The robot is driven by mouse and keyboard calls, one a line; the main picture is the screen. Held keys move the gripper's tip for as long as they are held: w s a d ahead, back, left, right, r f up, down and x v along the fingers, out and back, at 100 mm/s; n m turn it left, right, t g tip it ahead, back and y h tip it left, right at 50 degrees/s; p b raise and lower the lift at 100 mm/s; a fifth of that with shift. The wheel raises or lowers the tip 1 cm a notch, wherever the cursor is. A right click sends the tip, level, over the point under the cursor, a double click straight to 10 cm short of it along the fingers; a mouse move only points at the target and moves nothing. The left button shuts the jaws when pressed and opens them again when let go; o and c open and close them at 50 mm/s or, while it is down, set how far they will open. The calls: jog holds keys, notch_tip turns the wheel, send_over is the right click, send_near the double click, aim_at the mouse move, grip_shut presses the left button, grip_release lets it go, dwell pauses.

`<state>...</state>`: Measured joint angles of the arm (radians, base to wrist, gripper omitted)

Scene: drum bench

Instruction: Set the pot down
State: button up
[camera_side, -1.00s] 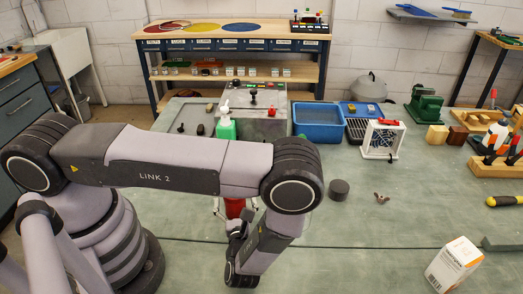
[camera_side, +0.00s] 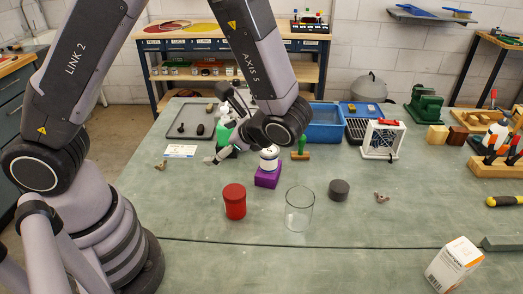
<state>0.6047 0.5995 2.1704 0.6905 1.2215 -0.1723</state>
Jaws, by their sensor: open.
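A red pot with a darker red lid (camera_side: 235,201) stands upright on the green bench top, in the middle of the side view. My gripper (camera_side: 213,158) is above and behind the pot, to its upper left in the picture, well apart from it. It is open, with nothing visible between its fingers. The gripper is small and partly overlaps the green pump bottle (camera_side: 227,134) behind it.
A clear glass cylinder (camera_side: 299,212) and a dark round block (camera_side: 339,190) stand right of the pot. A white jar (camera_side: 269,154) sits on a purple block (camera_side: 267,178) behind it.

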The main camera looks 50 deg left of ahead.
jog(key=s+a+r+n+t+h, duration=0.2)
jog(key=s+r+n+h, duration=0.3)
jog(key=r, duration=0.4)
jog(key=s+a+r+n+t+h, duration=0.2)
jog(key=s+r+n+t+h, duration=0.3)
jog(key=s+r+n, duration=0.1)
notch_tip(320, 180, up, 3)
jog(key=shift+s+a+f+h, duration=0.1)
jog(key=shift+s+a+h, duration=0.25)
jog(key=shift+s, duration=0.2)
